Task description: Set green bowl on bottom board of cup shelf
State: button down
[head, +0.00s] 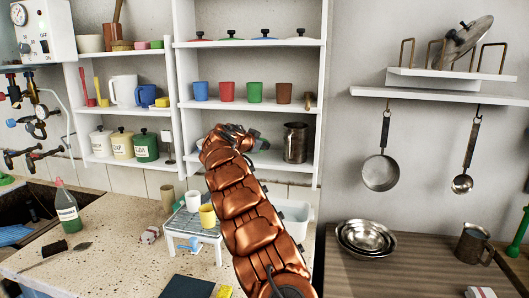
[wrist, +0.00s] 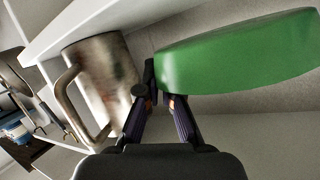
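The green bowl (wrist: 235,55) fills the upper right of the wrist view. Its near wall is between my gripper's fingers (wrist: 160,98), one finger beside its left edge and the other partly hidden by it. My gripper looks shut on the bowl. In the head view my gripper (head: 238,138) reaches into the lower bay of the cup shelf (head: 323,100), and my arm hides the bowl. The shelf's bottom board (head: 298,168) carries a metal pitcher (head: 295,142). Whether the bowl touches the board cannot be told.
The pitcher (wrist: 100,85) stands close left of the bowl in the wrist view. Above are a row of coloured mugs (head: 255,92) and a board with lids (head: 265,38). Below, a small rack (head: 193,226) holds a white cup and a yellow cup (head: 207,215).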

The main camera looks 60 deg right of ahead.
aim_at(264, 161)
jog(key=shift+d+f, duration=0.1)
jog(key=shift+d, duration=0.35)
jog(key=shift+f+p, duration=0.5)
jog(key=shift+f, duration=0.05)
jog(key=shift+w+f+p, duration=0.1)
jog(key=shift+f+p, duration=0.35)
jog(key=shift+f, duration=0.75)
jog(key=c, duration=1.3)
grip_release()
jog(key=shift+a, duration=0.15)
jog(key=shift+b+v, duration=2.25)
jog(key=shift+v, duration=3.65)
